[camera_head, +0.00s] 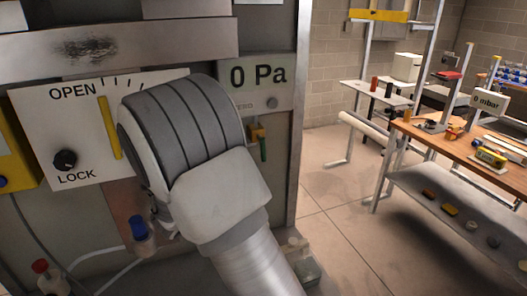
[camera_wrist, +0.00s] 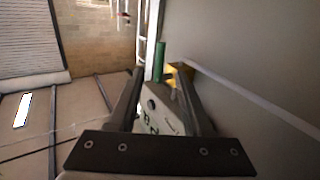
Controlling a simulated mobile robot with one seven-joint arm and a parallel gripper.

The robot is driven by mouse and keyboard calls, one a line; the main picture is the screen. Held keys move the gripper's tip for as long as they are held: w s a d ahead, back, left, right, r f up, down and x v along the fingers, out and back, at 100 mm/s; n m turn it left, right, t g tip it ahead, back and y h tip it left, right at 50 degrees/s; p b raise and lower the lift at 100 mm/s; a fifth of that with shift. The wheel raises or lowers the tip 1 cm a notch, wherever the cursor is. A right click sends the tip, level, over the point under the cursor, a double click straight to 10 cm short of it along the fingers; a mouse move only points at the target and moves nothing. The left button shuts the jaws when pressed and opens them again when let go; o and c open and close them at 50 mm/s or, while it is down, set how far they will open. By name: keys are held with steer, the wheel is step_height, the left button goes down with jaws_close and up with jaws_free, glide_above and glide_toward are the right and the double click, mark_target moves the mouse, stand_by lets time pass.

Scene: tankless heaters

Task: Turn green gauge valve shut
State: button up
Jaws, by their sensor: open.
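The green valve handle (camera_head: 263,149) hangs downward from a small yellow-brass valve body (camera_head: 256,132) on the grey panel, below the "0 Pa" gauge plate (camera_head: 258,76). In the wrist view my gripper (camera_wrist: 161,70) is open, its two dark fingers apart and pointing toward the valve. The green handle (camera_wrist: 159,62) shows between and just beyond the fingertips, and the yellow body (camera_wrist: 177,76) is close to the right finger. The gauge plate (camera_wrist: 150,108) lies between the fingers. I cannot tell whether a finger touches the valve. In the head view my arm hides my gripper.
An OPEN/LOCK plate (camera_head: 80,135) with a yellow bar and black knob is on the panel at left. A blue-capped fitting (camera_head: 139,228) and a red-capped one (camera_head: 42,270) sit below. A wooden workbench (camera_head: 450,140) stands at right, with open floor between.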

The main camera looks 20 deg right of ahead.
mark_target(262, 154)
steer(key=p+x, duration=0.1)
steer(key=x, duration=0.8)
steer(key=shift+w+d+r, duration=0.1)
steer(key=shift+w+d, duration=0.05)
jaws_close()
stand_by(1.0)
